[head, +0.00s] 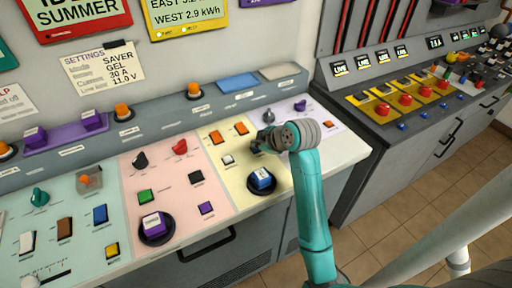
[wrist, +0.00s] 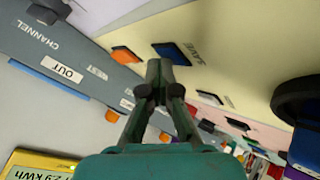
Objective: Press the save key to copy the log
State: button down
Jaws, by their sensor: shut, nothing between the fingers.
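The save key is a blue key (wrist: 174,52) on the pale yellow panel in the wrist view, with the word SAVE printed beside it. My gripper (wrist: 160,68) is shut and empty, its fingertips close to the near edge of this key. I cannot tell whether they touch it. In the head view my gripper (head: 262,142) is over the upper right of the yellow panel (head: 215,176) and hides the save key there.
Orange keys (head: 217,137) and a white key (head: 228,160) lie left of my gripper. A big blue button in a black ring (head: 262,180) is just in front of it. A grey knob (head: 268,115) and a purple key (head: 300,105) are on the lilac panel to the right.

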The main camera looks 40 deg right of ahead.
aim_at(257, 150)
dwell(0.4)
jog(key=shift+r, duration=0.85)
jog(key=shift+r, duration=2.5)
